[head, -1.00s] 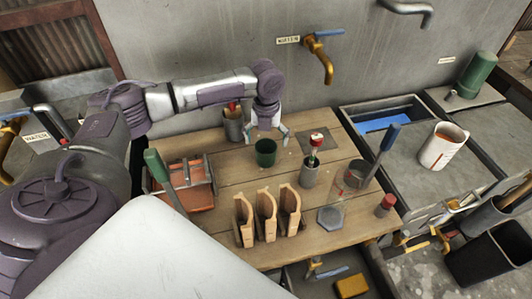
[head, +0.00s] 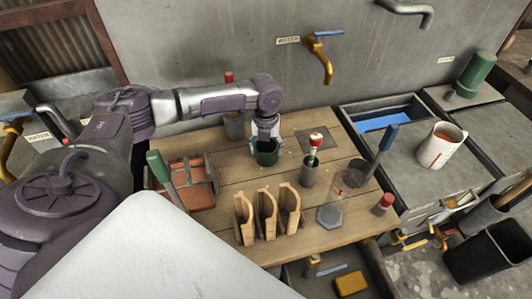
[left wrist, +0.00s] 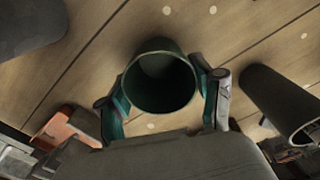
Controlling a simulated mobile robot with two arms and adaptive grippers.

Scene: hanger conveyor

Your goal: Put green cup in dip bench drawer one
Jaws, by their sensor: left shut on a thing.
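The green cup (head: 266,157) stands upright on the wooden bench top (head: 228,168), towards its back. My left gripper (head: 266,142) reaches down over it from behind and is shut on it. In the left wrist view the dark green cup (left wrist: 160,80) sits between the two fingers of my left gripper (left wrist: 165,95), one on each side, and its inside looks empty. No drawer that I can make out as drawer one shows. My right gripper is in neither view.
A grey cup with a red-tipped tool (head: 309,172) stands just right of the green cup. Wooden holders (head: 267,222) stand in front. An orange box (head: 190,190) is to the left. A white pitcher (head: 441,147) stands on the right-hand counter.

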